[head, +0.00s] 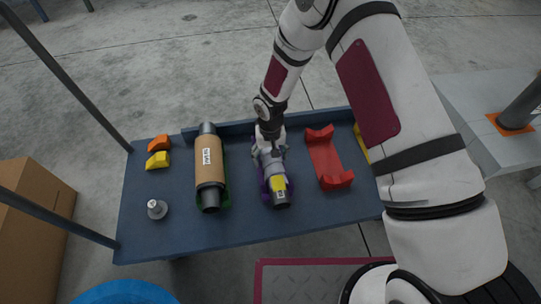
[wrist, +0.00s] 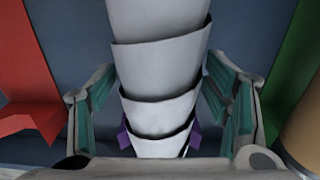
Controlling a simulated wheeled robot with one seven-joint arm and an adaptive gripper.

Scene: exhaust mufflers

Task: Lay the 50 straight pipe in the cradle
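A grey stepped pipe piece (head: 272,170) with a yellow band and a dark end lies in a purple cradle (head: 289,187) at the middle of the blue table. Its small tag is too small to read, so I cannot tell whether it is the 50 straight pipe. My gripper (head: 269,148) is over its far part. In the wrist view my gripper (wrist: 165,115) has its teal-padded fingers on either side of the grey piece (wrist: 160,75), with narrow gaps. A red cradle (head: 325,160) to the right is empty; it also shows in the wrist view (wrist: 25,100).
A cardboard-wrapped muffler (head: 208,172) lies in a green cradle (head: 227,190) to the left. Orange (head: 159,142) and yellow (head: 157,161) blocks and a small silver part (head: 156,209) are farther left. My arm covers the table's right end. A dark cylinder (head: 522,105) stands on a grey surface.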

